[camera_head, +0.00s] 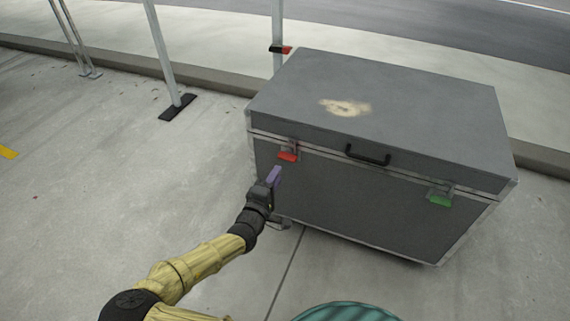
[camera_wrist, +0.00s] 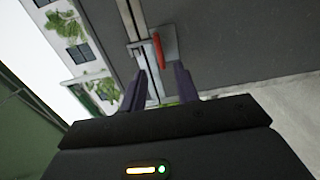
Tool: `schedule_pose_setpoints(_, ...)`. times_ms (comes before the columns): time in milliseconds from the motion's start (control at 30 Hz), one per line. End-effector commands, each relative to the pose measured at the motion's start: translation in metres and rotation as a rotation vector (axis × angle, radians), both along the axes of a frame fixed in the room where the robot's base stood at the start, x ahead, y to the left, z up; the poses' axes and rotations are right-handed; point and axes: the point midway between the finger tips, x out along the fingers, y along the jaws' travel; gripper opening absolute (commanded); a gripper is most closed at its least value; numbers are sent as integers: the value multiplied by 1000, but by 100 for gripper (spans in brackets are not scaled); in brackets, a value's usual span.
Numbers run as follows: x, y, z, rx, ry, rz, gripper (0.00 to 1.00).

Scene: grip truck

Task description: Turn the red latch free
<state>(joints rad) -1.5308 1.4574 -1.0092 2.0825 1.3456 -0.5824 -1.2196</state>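The red latch (camera_head: 288,156) is on the upper left front of a grey case (camera_head: 350,205), at the lid seam. In the wrist view the red latch (camera_wrist: 158,51) shows as a narrow upright tab on a metal plate, just beyond my fingertips. My gripper (camera_head: 275,174) is below and slightly left of the latch in the head view, apart from it. In the wrist view my gripper (camera_wrist: 158,78) has its two purple fingers spread with a gap between them, and nothing is held. The exact distance to the latch is hard to tell.
A green latch (camera_head: 440,196) is at the right of the case front, and a black handle (camera_head: 367,155) is between the latches. Metal posts (camera_head: 160,50) stand behind and left. Concrete floor (camera_head: 90,180) is clear on the left. A teal rounded object (camera_head: 345,312) shows at the bottom edge.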

Motion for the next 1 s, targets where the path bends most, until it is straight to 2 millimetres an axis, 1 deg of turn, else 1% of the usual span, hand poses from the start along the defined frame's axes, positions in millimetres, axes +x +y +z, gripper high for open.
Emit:
schedule_pose_setpoints(33, 9, -4, -3, 2, -2, -3, 31)
schedule_pose_setpoints(200, 38, -14, -3, 1, -1, -3, 31)
schedule_pose_setpoints(400, 65, -24, -2, 3, -1, -2, 31)
schedule_pose_setpoints(533, 72, -26, -1, 1, 0, 0, 31)
schedule_pose_setpoints(800, 73, -26, 0, 0, 0, 0, 31)
schedule_pose_setpoints(867, 73, -26, 0, 0, 0, 0, 19)
schedule_pose_setpoints(900, 73, -26, 0, 0, 0, 0, 11)
schedule_pose_setpoints(967, 73, -26, 0, 0, 0, 0, 0)
schedule_pose_setpoints(1000, 73, -26, 0, 0, 0, 0, 0)
